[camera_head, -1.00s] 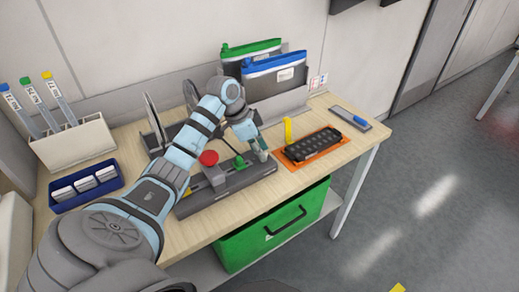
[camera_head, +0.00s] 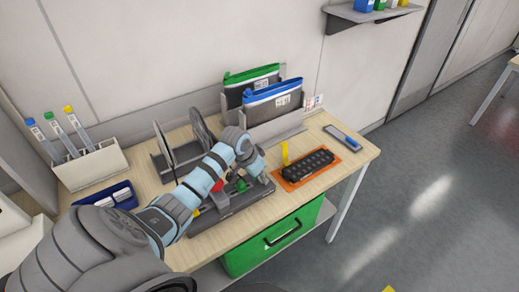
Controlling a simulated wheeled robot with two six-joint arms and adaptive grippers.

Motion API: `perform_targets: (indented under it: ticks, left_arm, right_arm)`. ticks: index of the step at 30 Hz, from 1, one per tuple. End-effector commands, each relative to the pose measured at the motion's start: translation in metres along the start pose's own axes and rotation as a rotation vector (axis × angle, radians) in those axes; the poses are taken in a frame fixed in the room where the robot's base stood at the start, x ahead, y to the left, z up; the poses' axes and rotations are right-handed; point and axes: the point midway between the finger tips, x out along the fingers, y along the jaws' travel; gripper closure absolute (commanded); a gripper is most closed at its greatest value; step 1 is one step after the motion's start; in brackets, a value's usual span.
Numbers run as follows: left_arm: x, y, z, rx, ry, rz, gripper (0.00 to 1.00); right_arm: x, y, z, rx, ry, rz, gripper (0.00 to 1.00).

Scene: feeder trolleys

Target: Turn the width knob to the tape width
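A dark grey feeder device (camera_head: 225,209) lies along the front of the wooden table, with a red knob (camera_head: 217,190) and a green knob (camera_head: 241,185) on top. Which of them is the width knob I cannot tell. My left arm reaches over the device from the lower left and partly covers it. My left gripper (camera_head: 262,175) points down at the device's right end, just right of the green knob. Its fingertips are small and partly hidden, so contact and opening cannot be told. My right gripper is not in view.
An orange mat (camera_head: 287,186) with a black ribbed part (camera_head: 309,165) lies right of the device. A yellow upright piece (camera_head: 285,152) stands behind it. Zip pouches (camera_head: 275,103) stand in a rack at the back. A green crate (camera_head: 240,260) is below the table.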

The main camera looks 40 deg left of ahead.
Motion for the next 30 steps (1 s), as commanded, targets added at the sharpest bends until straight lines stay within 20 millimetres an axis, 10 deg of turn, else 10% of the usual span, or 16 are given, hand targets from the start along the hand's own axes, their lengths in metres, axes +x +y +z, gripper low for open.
perform_targets:
  ticks: [6,30]
  left_arm:
    - [-0.004,0.002,-0.003,-0.186,0.004,-0.079,1.00]
    - [0.000,0.006,-0.007,-0.828,0.011,-0.345,1.00]
  right_arm:
    - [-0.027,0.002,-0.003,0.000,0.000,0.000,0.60]
    - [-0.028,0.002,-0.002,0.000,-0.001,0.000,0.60]
